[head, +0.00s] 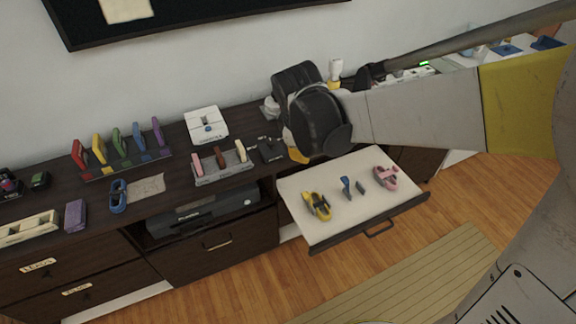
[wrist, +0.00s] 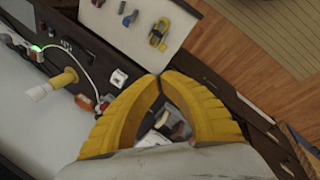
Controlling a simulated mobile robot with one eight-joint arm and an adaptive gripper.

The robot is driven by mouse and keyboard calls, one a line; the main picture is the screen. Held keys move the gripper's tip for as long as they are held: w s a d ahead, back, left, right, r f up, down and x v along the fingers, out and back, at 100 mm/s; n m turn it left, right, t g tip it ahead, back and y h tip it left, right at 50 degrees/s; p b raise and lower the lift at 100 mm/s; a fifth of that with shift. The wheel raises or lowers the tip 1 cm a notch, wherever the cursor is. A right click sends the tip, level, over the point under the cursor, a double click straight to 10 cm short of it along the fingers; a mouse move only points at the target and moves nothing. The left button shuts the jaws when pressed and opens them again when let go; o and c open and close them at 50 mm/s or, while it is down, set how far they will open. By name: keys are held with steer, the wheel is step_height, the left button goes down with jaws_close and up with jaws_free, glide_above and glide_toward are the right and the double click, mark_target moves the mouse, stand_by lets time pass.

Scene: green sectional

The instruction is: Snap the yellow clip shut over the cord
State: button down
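The yellow clip (head: 318,206) lies on the white surface of the pulled-out drawer (head: 290,190), near its left side. It also shows near the top of the wrist view (wrist: 158,35). Something dark shows at its middle; I cannot tell whether this is the cord or whether its jaw is open. My gripper (head: 297,156) is above the cabinet top, behind the drawer and apart from the clip. In the wrist view its two yellow fingers (wrist: 159,76) meet at the tips, with nothing visible between them.
A blue clip (head: 346,187), a small grey piece and a pink clip (head: 385,177) share the drawer. A tray of pegs (head: 222,164), a rack of coloured clips (head: 121,156) and a white box (head: 206,125) stand on the cabinet. Free floor lies before the drawer.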

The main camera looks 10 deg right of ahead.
steer(key=w+a+f+n+g+h, duration=0.1)
steer(key=w+a+f+n, duration=0.15)
steer(key=f, duration=0.55)
steer(key=w+a+f+n+g+h+b, duration=0.1)
steer(key=w+a+f+n, duration=0.1)
steer(key=f+n, duration=0.35)
steer(key=w+a+f+n+h, duration=0.1)
steer(key=w+a+f, duration=0.2)
steer(key=f, duration=0.6)
steer(key=w+d+f+b, duration=0.1)
steer(key=d+f+b, duration=0.4)
steer(key=d+f, duration=0.3)
steer(key=shift+w+f+b, duration=0.35)
steer(key=shift+f+b, duration=0.05)
steer(key=shift+w+r, duration=0.1)
steer(key=shift+w, duration=0.05)
